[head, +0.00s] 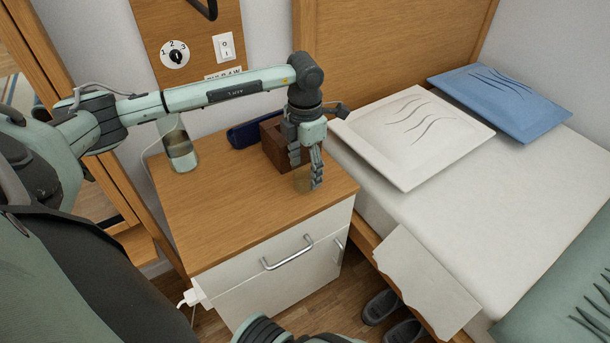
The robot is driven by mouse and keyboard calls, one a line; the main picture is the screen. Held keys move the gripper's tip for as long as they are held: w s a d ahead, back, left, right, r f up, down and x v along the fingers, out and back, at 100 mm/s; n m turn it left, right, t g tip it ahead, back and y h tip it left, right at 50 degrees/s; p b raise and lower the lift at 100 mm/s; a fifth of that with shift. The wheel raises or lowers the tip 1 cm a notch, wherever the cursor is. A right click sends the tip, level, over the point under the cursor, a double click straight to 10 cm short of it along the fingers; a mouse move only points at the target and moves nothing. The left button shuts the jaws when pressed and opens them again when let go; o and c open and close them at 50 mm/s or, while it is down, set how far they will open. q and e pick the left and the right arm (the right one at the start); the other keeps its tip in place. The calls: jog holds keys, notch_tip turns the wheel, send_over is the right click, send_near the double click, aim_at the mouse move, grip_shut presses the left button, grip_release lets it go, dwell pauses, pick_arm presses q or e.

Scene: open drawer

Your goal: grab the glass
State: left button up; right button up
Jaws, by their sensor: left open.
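My left gripper (309,176) hangs down over the right front part of the wooden bedside cabinet top, with its fingers apart. My right gripper is not in view.
A brown box (272,143) and a dark blue case (246,133) lie behind the gripper. The cabinet (222,222) has a drawer handle (288,254). The front left top is clear; a bed (480,190) is at right.

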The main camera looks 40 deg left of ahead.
pick_arm(q)
jog(key=shift+c, duration=0.9)
jog(key=c, duration=0.9)
jog(key=shift+r, duration=0.1)
